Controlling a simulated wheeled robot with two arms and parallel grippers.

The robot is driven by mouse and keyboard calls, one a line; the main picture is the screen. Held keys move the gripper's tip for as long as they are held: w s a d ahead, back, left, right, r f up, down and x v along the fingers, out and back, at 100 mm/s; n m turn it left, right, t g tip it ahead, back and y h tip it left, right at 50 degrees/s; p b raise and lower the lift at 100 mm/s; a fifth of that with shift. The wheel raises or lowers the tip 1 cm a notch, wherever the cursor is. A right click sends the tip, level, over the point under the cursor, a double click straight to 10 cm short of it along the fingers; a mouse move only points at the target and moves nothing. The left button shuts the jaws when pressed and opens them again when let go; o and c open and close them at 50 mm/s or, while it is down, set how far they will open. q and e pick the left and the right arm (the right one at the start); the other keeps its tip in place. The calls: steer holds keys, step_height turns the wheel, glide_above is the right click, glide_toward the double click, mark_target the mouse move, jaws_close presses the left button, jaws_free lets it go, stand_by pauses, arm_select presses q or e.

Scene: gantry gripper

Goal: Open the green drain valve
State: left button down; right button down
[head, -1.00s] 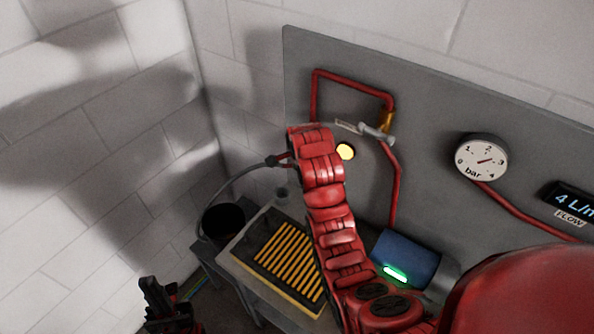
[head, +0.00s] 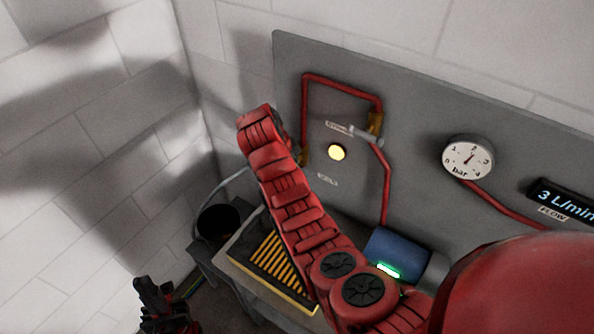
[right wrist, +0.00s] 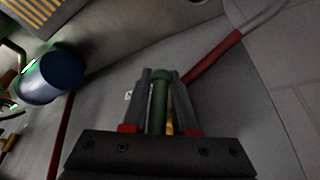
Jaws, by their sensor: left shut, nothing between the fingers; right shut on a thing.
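The green valve handle (right wrist: 160,98) shows in the right wrist view as a green bar between the two fingers. My right gripper (right wrist: 161,78) is shut on it. In the head view my right arm reaches up to the grey wall panel and hides that gripper and the green handle. My left gripper (head: 155,292) is low at the lower left of the head view, shut and empty, away from the panel.
The grey panel (head: 420,145) carries red pipes, a silver lever (head: 365,135), a yellow lamp (head: 337,152), a pressure gauge (head: 468,158) and a flow display (head: 562,200). Below are a yellow-slatted tray (head: 262,283), a black bucket (head: 215,222) and a blue cylinder (head: 395,250).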

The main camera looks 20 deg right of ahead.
stand_by(0.3)
steer(key=c, duration=0.8)
jaws_free()
steer(key=shift+o, duration=0.2)
steer(key=shift+r, duration=0.1)
steer(key=p+v, duration=0.2)
steer(key=v, duration=1.5)
steer(key=shift+p, duration=0.4)
steer(key=shift+a+r, duration=0.1)
